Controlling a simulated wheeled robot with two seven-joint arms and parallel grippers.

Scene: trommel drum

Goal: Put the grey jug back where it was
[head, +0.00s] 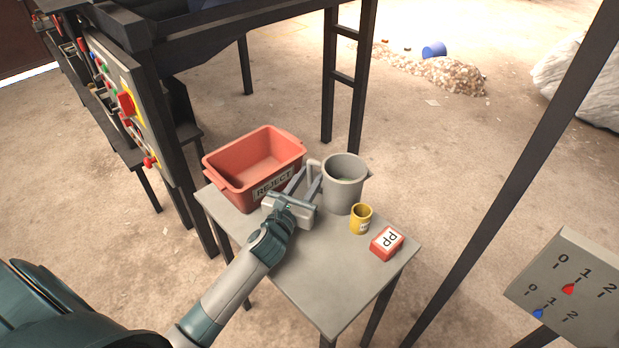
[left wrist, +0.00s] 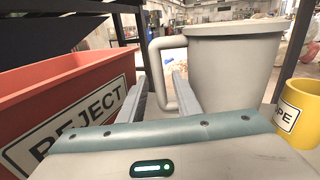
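The grey jug (head: 344,184) stands upright on the small grey table (head: 335,290), its handle (head: 313,165) facing left. In the left wrist view the jug (left wrist: 232,85) fills the right half. My left gripper (head: 308,181) is open at the handle side. In the left wrist view its two fingers (left wrist: 164,82) point forward with the upright bar of the handle (left wrist: 158,65) seen between them. A gap shows beside the bar, and I cannot tell whether either finger touches it. My right gripper is not in view.
A red REJECT bin (head: 231,179) stands close left of the gripper. The table's front part is bare. Dark frame posts (head: 345,90) rise behind the table.

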